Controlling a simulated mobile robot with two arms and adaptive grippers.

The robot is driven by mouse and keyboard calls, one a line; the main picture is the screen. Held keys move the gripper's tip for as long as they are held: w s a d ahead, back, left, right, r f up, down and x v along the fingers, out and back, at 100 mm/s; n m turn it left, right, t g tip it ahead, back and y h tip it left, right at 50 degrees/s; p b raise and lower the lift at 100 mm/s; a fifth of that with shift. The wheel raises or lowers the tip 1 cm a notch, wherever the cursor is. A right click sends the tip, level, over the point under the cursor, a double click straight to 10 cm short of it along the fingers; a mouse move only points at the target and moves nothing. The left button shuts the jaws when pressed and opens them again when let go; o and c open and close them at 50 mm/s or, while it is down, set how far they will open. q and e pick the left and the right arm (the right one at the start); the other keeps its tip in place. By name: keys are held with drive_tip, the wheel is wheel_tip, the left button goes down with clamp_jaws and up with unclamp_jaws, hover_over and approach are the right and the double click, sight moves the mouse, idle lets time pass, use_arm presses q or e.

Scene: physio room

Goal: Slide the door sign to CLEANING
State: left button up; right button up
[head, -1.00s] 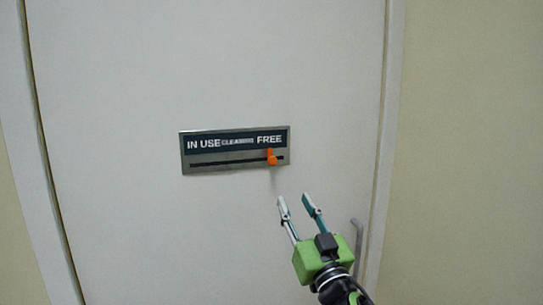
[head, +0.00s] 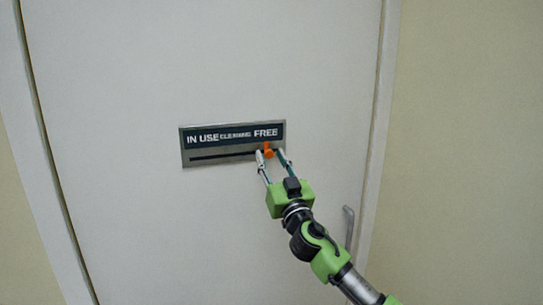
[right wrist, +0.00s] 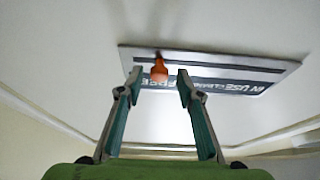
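The door sign (head: 222,158) is a metal plate on the door with the words IN USE, CLEANING and FREE above a dark slot. Its orange slider knob (head: 268,150) stands under FREE, at the right end of the slot. My right gripper (head: 270,152) is open, with one finger on each side of the knob. In the right wrist view the knob (right wrist: 159,70) shows between the two open fingertips (right wrist: 159,73), with a gap on both sides. The sign appears upside down there. My left gripper is not in view.
The pale door (head: 130,220) is flat and clear around the sign. A grey door handle (head: 348,225) is at the lower right, close to my right arm. The door frame (head: 380,130) and a beige wall lie further right.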

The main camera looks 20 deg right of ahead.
drive_tip(key=shift+w, duration=0.15)
clamp_jaws()
drive_tip(key=b, duration=0.3)
approach(236, 150)
drive_tip(key=x, duration=0.4)
drive_tip(key=shift+w+a+r, duration=0.1)
drive_tip(key=shift+w+r, duration=0.05)
drive_tip(key=shift+w, duration=0.25)
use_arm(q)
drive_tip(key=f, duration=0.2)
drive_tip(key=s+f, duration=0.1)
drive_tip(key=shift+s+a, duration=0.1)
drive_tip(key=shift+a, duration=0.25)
use_arm(e)
drive_tip(key=shift+d, duration=0.2)
unclamp_jaws()
drive_tip(key=shift+a, duration=0.1)
